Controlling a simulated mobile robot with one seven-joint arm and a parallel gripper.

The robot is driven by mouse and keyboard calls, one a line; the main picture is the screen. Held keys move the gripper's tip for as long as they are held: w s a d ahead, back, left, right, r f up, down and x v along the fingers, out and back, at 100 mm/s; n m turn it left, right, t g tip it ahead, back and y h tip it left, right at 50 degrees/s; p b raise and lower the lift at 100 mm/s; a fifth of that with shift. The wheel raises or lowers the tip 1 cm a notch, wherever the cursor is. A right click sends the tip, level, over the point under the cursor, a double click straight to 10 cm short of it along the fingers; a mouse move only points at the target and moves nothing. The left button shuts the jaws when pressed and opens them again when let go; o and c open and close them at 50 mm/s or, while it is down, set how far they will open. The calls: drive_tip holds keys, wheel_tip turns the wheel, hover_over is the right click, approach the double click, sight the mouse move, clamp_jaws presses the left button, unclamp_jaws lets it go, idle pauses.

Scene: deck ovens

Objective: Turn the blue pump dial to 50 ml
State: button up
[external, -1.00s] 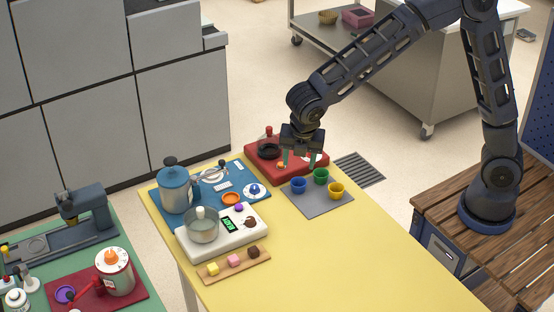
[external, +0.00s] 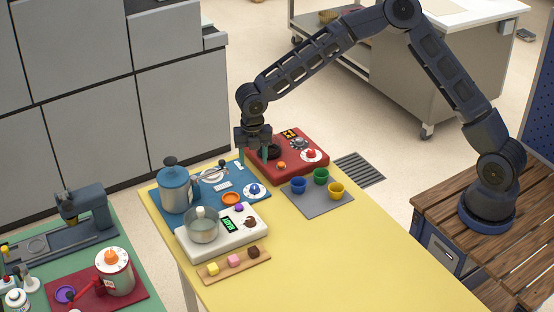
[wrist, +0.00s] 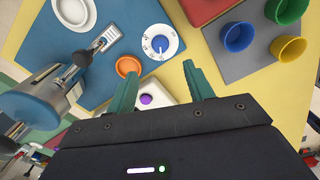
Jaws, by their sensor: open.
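The blue pump dial (external: 254,190) is a blue knob on a round white scale, at the right of a blue mat (external: 182,206). It also shows in the wrist view (wrist: 160,43), above the gap between my fingers; the scale marks are too small to read. The blue pump canister (external: 174,188) with a dark knob on top stands on the same mat. My gripper (external: 254,158) points down with its green fingers apart and empty, above and behind the dial. In the wrist view my gripper (wrist: 162,80) is apart from the dial.
A red board (external: 310,165) with a red dial lies right of my gripper. An orange dish (external: 232,198) sits beside the blue dial. A white scale (external: 240,240) with a glass pot stands in front. Three small cups rest on a grey mat (external: 322,205). The yellow table's front right is clear.

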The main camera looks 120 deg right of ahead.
sight(254, 186)
wheel_tip(254, 186, down, 11)
drive_tip(key=shift+r, duration=0.2)
idle(0.3)
drive_tip(key=shift+c, duration=0.4)
drive_tip(key=c, duration=0.9)
